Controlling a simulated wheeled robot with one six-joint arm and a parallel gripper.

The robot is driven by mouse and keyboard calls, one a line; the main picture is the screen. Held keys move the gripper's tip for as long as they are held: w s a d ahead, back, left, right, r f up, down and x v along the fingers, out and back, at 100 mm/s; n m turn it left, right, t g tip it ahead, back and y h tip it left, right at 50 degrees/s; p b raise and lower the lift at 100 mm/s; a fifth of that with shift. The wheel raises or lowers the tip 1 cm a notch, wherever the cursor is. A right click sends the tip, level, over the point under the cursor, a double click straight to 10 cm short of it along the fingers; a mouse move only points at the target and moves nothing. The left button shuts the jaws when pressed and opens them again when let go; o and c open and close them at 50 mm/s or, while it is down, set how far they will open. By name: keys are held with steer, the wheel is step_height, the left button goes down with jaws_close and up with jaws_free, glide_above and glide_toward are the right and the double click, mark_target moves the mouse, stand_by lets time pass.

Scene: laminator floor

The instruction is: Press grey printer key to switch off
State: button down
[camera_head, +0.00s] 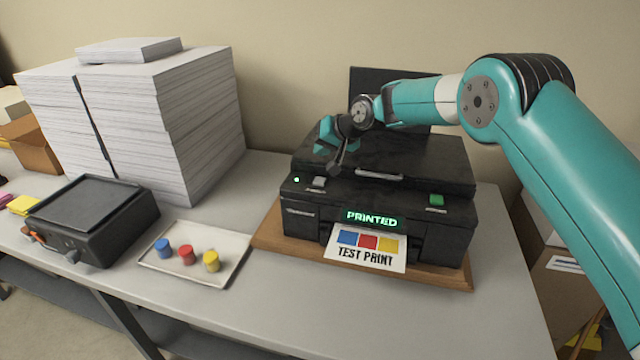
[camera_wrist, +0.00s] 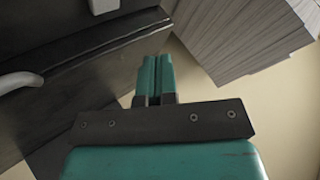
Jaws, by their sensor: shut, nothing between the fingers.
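The black printer (camera_head: 375,215) stands on a wooden board on the table. Its grey key (camera_head: 319,182) is on the top front left, beside a small lit green light (camera_head: 296,179). A green key (camera_head: 436,200) is on the front right. The display (camera_head: 372,219) reads "PRINTED". My gripper (camera_head: 328,146) is above the left part of the printer, behind the grey key and apart from it. In the wrist view my gripper (camera_wrist: 153,75) is shut and empty, and the light grey key (camera_wrist: 103,6) shows at the top edge, partly cut off.
A test print sheet (camera_head: 366,247) sticks out of the printer's front. A tray (camera_head: 165,262) with blue, red and yellow pots lies to the left. Tall paper stacks (camera_head: 190,115) stand close behind left. A black device (camera_head: 92,228) sits far left.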

mark_target(322, 179)
steer(key=shift+f+b, duration=1.35)
steer(key=shift+f, duration=1.4)
steer(key=shift+f, duration=0.15)
steer(key=shift+f+b, duration=0.25)
steer(key=shift+b, duration=0.2)
steer(key=shift+f+b, duration=0.45)
steer(key=shift+f, duration=0.05)
steer(key=shift+r, duration=0.1)
steer(key=shift+r+p, duration=0.35)
steer(key=shift+r, duration=0.45)
steer(key=shift+r+p, duration=1.2)
steer(key=shift+r, duration=1.3)
